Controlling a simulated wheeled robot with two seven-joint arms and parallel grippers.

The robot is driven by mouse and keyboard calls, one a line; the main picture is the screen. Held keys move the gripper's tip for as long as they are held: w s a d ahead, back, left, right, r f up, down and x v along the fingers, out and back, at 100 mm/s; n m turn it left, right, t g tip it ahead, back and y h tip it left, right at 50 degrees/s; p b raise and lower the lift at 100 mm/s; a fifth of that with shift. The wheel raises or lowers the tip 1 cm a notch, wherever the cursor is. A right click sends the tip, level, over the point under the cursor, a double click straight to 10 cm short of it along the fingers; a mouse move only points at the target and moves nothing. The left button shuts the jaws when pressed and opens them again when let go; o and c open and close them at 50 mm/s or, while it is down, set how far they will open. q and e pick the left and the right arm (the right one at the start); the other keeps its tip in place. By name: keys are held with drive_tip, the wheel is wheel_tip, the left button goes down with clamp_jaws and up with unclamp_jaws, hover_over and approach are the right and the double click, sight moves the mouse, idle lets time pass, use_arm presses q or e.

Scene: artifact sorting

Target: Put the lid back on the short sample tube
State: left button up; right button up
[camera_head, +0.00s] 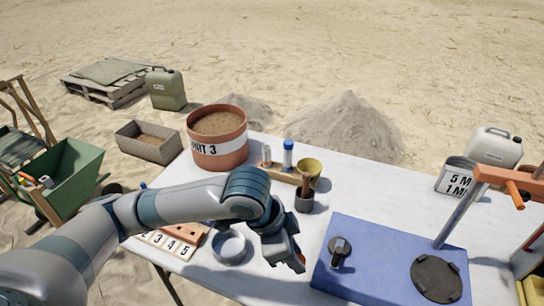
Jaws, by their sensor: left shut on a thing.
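A wooden rack (283,175) stands near the back of the white table and holds two tubes upright. The shorter, pale tube (267,156) is at its left; whether its top is bare is too small to tell. The taller tube (288,156) with a blue cap stands to its right. My left gripper (298,261) is low over the table, in front of the rack and left of the blue board. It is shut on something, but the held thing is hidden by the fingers. I cannot make out a loose lid. My right gripper is not in view.
A dark cup (304,203) with a brown handle in it and a yellow bowl (309,166) stand beside the rack. A grey dish (229,246) is left of my gripper. The blue board (385,262) carries dark round parts. An orange-handled post (456,218) rises at right.

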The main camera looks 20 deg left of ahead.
use_arm(q)
drive_tip(key=w+a+r+n+t+y, duration=0.2)
drive_tip(key=w+a+r+n+y, duration=0.2)
drive_tip(key=w+a+r+n, duration=0.4)
drive_tip(key=w+a+n, duration=0.2)
drive_tip(key=n, duration=0.2)
drive_tip(key=shift+w+a+r, duration=0.2)
drive_tip(key=shift+a+r, duration=0.15)
drive_tip(key=shift+a, duration=0.05)
